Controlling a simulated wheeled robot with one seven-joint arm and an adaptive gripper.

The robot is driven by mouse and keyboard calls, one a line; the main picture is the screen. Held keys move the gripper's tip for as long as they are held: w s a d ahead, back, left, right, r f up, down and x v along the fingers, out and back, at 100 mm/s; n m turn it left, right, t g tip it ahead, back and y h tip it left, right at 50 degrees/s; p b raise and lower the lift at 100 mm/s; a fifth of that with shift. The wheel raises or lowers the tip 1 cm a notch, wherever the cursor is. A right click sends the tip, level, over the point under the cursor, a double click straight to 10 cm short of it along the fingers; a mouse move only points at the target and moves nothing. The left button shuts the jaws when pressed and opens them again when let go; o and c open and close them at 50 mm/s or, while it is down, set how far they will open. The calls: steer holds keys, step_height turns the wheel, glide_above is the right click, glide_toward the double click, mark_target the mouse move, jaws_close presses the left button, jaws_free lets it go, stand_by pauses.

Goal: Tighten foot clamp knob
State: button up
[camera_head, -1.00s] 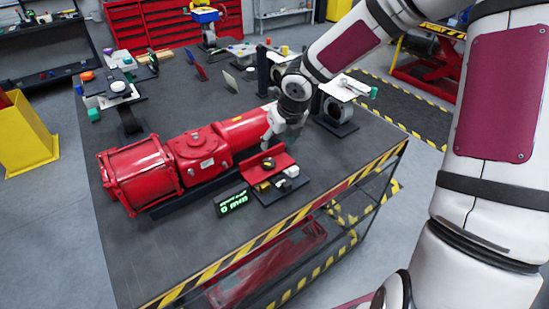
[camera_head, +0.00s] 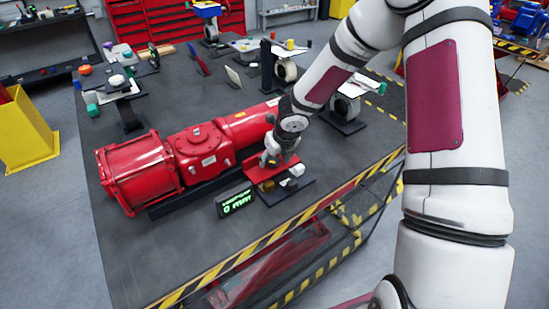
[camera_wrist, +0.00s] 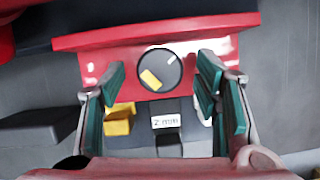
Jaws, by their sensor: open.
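The foot clamp knob (camera_wrist: 159,70) is a dark round knob with a white line and a yellow patch, seen on the red bracket (camera_wrist: 95,62) in the wrist view. My gripper (camera_wrist: 161,80) is open, with one green-padded finger on each side of the knob in the picture. Gaps show between the pads and the knob, and I cannot tell the height difference. In the head view my gripper (camera_head: 270,160) is over the red bracket (camera_head: 262,175) and hides the knob.
The red valve actuator (camera_head: 200,148) lies along the bench beside the bracket. A small display with green characters (camera_head: 236,200) stands in front. A yellow block (camera_wrist: 120,117) and a white label (camera_wrist: 165,121) are below the knob in the wrist view.

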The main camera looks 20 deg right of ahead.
steer(key=c, duration=1.1)
steer(key=shift+c, duration=0.2)
steer(key=shift+a, duration=0.1)
steer(key=shift+a+m+h+b, duration=0.1)
steer(key=shift+m+h+b, duration=0.25)
steer(key=shift+m, duration=0.75)
steer(key=shift+m+h+b, duration=0.5)
steer(key=shift+m+h, duration=0.25)
steer(key=shift+m, duration=1.15)
